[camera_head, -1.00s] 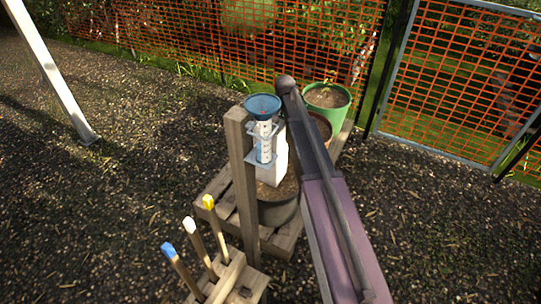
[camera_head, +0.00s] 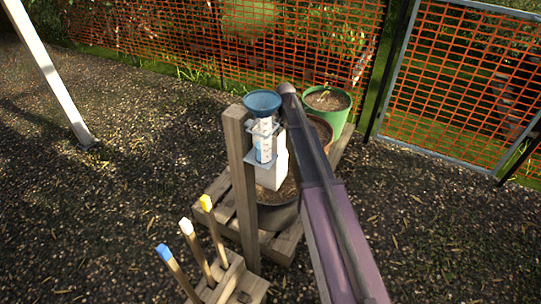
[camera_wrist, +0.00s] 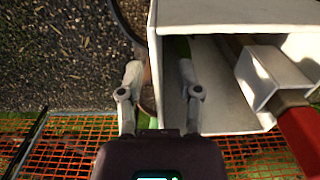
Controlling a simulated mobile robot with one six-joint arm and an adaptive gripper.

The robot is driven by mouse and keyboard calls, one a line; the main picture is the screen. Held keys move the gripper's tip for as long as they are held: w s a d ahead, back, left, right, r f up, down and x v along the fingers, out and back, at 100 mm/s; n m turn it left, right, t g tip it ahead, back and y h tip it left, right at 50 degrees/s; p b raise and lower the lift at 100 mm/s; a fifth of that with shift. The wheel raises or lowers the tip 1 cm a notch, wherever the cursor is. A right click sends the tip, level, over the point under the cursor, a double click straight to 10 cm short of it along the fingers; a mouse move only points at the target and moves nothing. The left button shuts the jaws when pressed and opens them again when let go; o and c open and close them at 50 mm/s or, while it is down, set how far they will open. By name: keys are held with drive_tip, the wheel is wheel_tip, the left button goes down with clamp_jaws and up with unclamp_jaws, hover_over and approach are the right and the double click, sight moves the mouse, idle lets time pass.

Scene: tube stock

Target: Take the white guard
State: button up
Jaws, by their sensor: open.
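The white guard (camera_wrist: 240,14) looks like a large hollow white box in the upper right of the wrist view, its open end facing the camera. My gripper (camera_wrist: 160,75) is open there. Its left finger is outside the guard's left wall and its right finger shows over the opening, so the wall runs between them. I cannot tell whether either finger touches it. In the head view, a white boxy piece (camera_head: 271,178), likely the guard, stands over a dark pot behind a wooden post. My arm hides the gripper there.
A rain gauge (camera_head: 263,140) with a blue funnel is on the wooden post (camera_head: 240,190), close to the white piece. A green pot (camera_head: 328,105) stands behind my arm. Stakes with coloured tips stand in a wooden block (camera_head: 228,284). Orange mesh fencing (camera_head: 180,35) runs behind.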

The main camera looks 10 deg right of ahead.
clamp_jaws()
drive_tip(key=shift+r, duration=0.15)
wheel_tip(320, 180, up, 10)
drive_tip(key=p, duration=1)
idle(0.9)
